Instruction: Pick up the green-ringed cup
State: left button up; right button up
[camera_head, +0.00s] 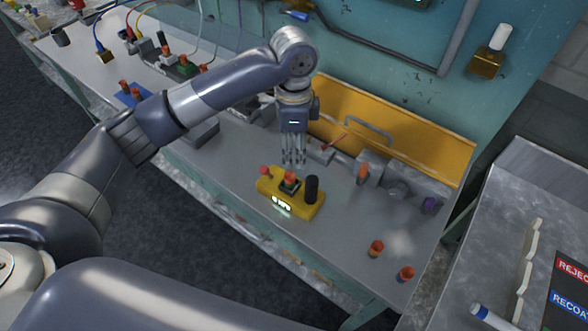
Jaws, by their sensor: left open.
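Two small orange-topped cups stand upright near the front right of the metal bench. The left cup (376,248) has a lower band that is too small to name surely; no clear green ring can be told. The right cup (406,273) has a darker, bluish band. Another orange-topped cup (362,174) stands farther back by grey fixtures. An orange-topped piece (289,179) with some green sits on the yellow box. My left gripper (293,161) is open and points down, above and behind the yellow box, apart from the two front cups. My right gripper is not in view.
The yellow box (278,200) carries a red knob and a black cylinder (312,189). A yellow panel (420,142) with a handle backs the bench (340,228). A purple piece (430,205) lies at the right. Cables and several orange-topped pieces crowd the far left.

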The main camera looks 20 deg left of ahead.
aim_at(290, 176)
pick_arm(q)
jog(key=shift+s+f+p, duration=0.15)
jog(key=shift+s+f, duration=0.15)
jog(key=shift+f, duration=0.3)
jog(key=shift+s+f+p, duration=0.15)
jog(key=shift+s+f, duration=0.15)
jog(key=shift+f, duration=0.25)
jog(key=f, duration=0.1)
jog(key=f+p, duration=0.1)
jog(key=f, duration=0.1)
jog(key=shift+s+a+f, duration=0.1)
jog(key=shift+s+a, duration=0.1)
notch_tip(290, 176, down, 3)
jog(key=shift+a+f+p, duration=0.15)
jog(key=shift+f+p, duration=0.05)
jog(key=shift+p, duration=0.5)
jog(key=shift+f, duration=0.25)
jog(key=shift+c, duration=1.1)
jog(key=c, duration=0.8)
jog(key=shift+o, duration=0.2)
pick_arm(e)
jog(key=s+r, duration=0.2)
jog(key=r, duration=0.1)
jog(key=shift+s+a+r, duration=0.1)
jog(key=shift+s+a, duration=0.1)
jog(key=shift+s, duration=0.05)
